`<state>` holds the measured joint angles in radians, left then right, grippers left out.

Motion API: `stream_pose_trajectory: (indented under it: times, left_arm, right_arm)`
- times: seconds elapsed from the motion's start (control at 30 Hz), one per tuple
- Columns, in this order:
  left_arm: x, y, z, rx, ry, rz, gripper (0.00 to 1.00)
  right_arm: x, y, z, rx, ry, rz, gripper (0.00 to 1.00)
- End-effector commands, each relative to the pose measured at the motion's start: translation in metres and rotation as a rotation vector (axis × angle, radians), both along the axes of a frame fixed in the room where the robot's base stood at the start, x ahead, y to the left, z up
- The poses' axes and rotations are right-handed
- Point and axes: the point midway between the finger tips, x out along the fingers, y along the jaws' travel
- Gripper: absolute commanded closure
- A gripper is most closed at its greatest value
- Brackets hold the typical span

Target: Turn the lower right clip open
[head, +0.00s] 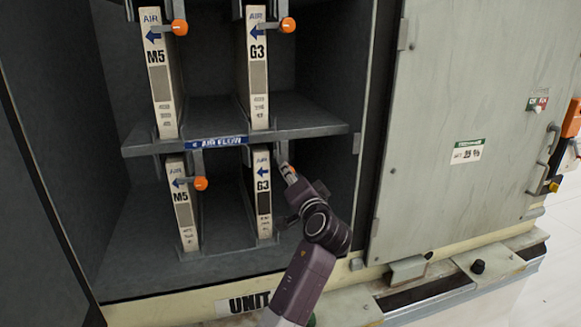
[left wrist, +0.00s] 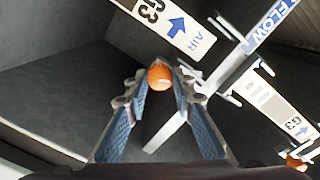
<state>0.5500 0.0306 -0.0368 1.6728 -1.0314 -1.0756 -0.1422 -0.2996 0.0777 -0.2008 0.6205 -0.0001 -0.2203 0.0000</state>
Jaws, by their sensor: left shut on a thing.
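The lower right filter (head: 263,205), marked G3, stands upright in the lower bay; its label end also shows in the left wrist view (left wrist: 165,22). Its clip has an orange knob (left wrist: 160,77). My left gripper (head: 289,172) is at this clip, just right of the filter's front edge. In the left wrist view the fingertips (left wrist: 160,80) are shut on the orange knob, one on each side. In the head view the gripper hides most of the knob. The clip's exact angle is hard to tell. My right gripper is in neither view.
The lower left filter (head: 182,205) has a clip with an orange knob (head: 200,183). Two upper filters (head: 158,75) (head: 258,70) have orange-knobbed clips too. A shelf (head: 310,130) lies above the gripper. The grey door panel (head: 440,150) is to the right.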

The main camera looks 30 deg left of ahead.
Motion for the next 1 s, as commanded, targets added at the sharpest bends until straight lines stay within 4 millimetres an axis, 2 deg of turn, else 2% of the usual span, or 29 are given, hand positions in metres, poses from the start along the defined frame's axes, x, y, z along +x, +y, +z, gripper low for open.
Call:
stream_pose_trajectory:
  times: [0.03, 0.1, 0.4, 1.0]
  left_arm:
    - [0.000, 0.000, 0.004, 0.028, 0.035, 0.000, 1.00]
    - [0.000, -0.001, 0.004, 0.068, 0.082, -0.001, 1.00]
    - [0.001, -0.001, 0.002, 0.207, 0.245, -0.002, 1.00]
    - [0.001, -0.001, -0.001, 0.295, 0.347, -0.002, 1.00]
  right_arm:
    - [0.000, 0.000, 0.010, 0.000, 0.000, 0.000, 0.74]
    - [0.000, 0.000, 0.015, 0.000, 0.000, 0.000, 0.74]
    - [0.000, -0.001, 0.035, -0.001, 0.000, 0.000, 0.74]
    - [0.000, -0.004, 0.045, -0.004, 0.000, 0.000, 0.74]
